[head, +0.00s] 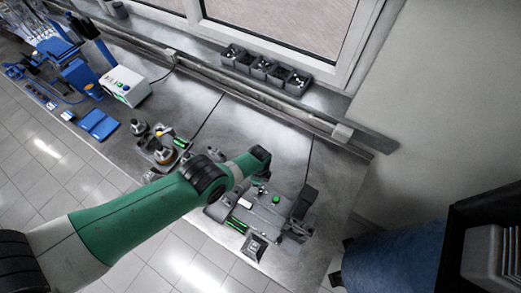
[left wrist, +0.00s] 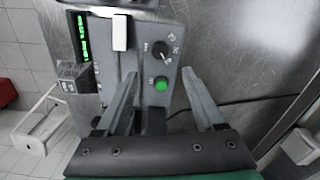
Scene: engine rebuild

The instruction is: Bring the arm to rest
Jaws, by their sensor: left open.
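My left arm, green with dark joints, reaches in from the lower left in the head view, and its far end is over the metal workbench (head: 335,190). In the left wrist view my left gripper (left wrist: 163,95) is open, its two grey fingers apart with nothing held between them. Beyond the fingers is a grey machine (left wrist: 140,45) with a green button (left wrist: 161,84), a black knob (left wrist: 160,49) and a green display (left wrist: 83,38). The same machine (head: 262,212) shows at the right end of the bench in the head view. My right gripper is not in view.
A white box (head: 125,85) and blue equipment (head: 80,75) stand at the left. A metal fixture (head: 160,150) sits behind my arm. A blue barrel-like object (head: 395,258) stands at the lower right.

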